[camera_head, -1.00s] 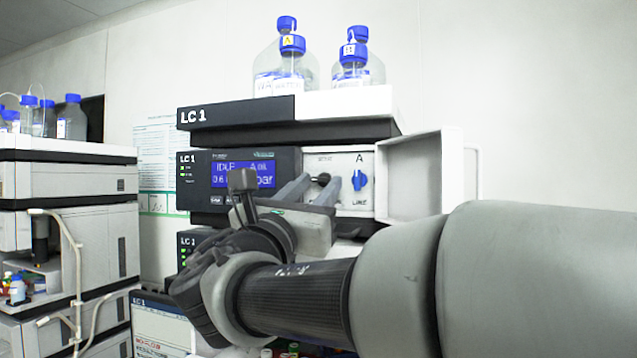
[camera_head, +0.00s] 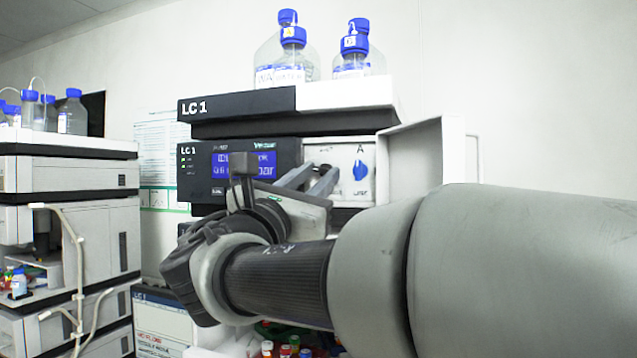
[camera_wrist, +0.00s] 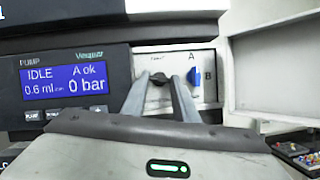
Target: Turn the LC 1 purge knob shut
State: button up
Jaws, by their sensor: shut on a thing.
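The black purge knob (camera_wrist: 158,79) is on the white panel of the LC 1 pump, right of its display, under a small label too blurred to read. My gripper (camera_wrist: 159,82) reaches up to the panel with one grey finger on each side of the knob, shut on it. In the head view my gripper (camera_head: 314,178) is in front of the panel and its fingers mostly hide the knob. The pump display (camera_wrist: 65,79) reads IDLE, A ok, 0 bar, with a flow near 0.6 ml.
An open white door (camera_head: 428,165) stands out to the right of the panel. Solvent bottles (camera_head: 287,62) stand on top. Small capped vials (camera_head: 284,350) are below my arm.

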jog(key=m+g+h+b, duration=0.1)
jog(key=m, duration=0.1)
jog(key=m+g+h+b, duration=0.1)
jog(key=m, duration=0.2)
jog(key=shift+w+a, duration=0.1)
jog(key=shift+a, duration=0.05)
jog(key=m, duration=0.2)
jog(key=m+g+h, duration=0.1)
jog(key=m, duration=0.1)
jog(key=shift+a+r+m+g, duration=0.15)
jog(key=shift+m+g, duration=0.15)
jog(key=shift+m, duration=0.1)
jog(key=m, duration=0.1)
jog(key=m+g, duration=0.1)
jog(key=m, duration=0.1)
jog(key=m+g, duration=0.1)
jog(key=m, duration=0.1)
jog(key=shift+a+r, duration=0.1)
jog(key=shift+r, duration=0.15)
jog(key=shift+r+m+g+p, duration=0.15)
jog(key=shift+m+g+p, duration=0.55)
jog(key=shift+m, duration=1.2)
jog(key=o, duration=0.8)
jog(key=shift+w, duration=0.1)
jog(key=p+v, duration=0.1)
jog(key=v, duration=1.6)
jog(key=shift+s+a+r, duration=0.15)
jog(key=shift+s+r, duration=0.05)
